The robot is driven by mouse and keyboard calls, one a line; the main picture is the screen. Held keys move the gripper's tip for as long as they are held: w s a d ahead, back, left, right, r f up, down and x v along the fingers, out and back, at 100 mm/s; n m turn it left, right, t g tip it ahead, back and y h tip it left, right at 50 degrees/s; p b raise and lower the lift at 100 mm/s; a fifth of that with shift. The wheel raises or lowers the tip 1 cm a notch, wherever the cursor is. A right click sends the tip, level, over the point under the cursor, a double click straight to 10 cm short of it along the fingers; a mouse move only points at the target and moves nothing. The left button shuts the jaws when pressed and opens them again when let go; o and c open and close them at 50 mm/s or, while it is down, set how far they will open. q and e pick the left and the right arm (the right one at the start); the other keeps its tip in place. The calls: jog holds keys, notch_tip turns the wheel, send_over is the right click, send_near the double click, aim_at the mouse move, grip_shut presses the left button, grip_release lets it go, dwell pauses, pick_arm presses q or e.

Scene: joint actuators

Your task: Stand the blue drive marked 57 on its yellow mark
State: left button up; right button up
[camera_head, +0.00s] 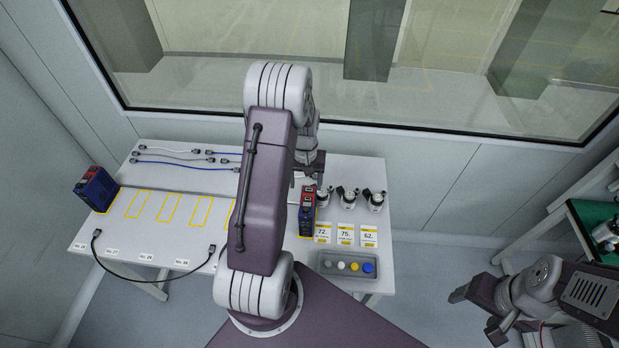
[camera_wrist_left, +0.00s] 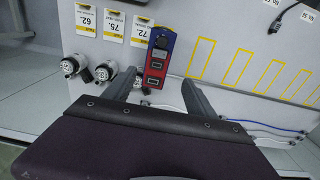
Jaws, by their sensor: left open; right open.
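Two blue-and-red drives are in the head view. One drive (camera_head: 96,189) is at the table's left end. The other drive (camera_head: 307,212) is right of my left arm, beside the number cards; it also shows in the left wrist view (camera_wrist_left: 157,55). I cannot read a 57 on either. Empty yellow outline marks (camera_head: 170,209) run in a row on the white table, partly hidden by my left arm. My left gripper (camera_head: 308,178) is open; in the wrist view its fingers straddle the second drive's near end, contact unclear. My right gripper (camera_head: 474,316) is open and empty, off the table's right side.
Several actuators (camera_head: 346,197) stand behind cards reading 72, 75 and 62 (camera_head: 345,234). Cables lie at the back (camera_head: 180,160), and a black cable (camera_head: 150,278) hangs at the front. A green-topped bench (camera_head: 590,215) is at right.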

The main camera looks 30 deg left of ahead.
aim_at(307, 197)
pick_arm(q)
jog(key=f+b, duration=0.1)
jog(key=f, duration=0.1)
jog(key=w+f+b, duration=0.1)
jog(key=f+b, duration=0.1)
jog(key=w+f+b, duration=0.1)
jog(key=f, duration=0.2)
jog(key=shift+w+f+b, duration=0.1)
jog(key=shift+w+b, duration=0.1)
jog(key=shift+b, duration=0.2)
jog(key=f+b, duration=0.1)
jog(key=s+f+b, duration=0.1)
jog(key=f, duration=0.1)
jog(key=shift+s, duration=0.15)
jog(key=shift+f+b, duration=0.25)
jog(key=shift+b, duration=0.1)
jog(key=shift+w+f, duration=0.15)
jog(key=shift+w, duration=0.25)
jog(key=shift+s, duration=0.2)
jog(key=c, duration=0.8)
grip_shut()
pick_arm(e)
notch_tip(307, 197, down, 8)
jog(key=w, duration=0.1)
jog(key=shift+w+f, duration=0.2)
jog(key=shift+w, duration=0.2)
pick_arm(q)
jog(key=shift+r, duration=0.2)
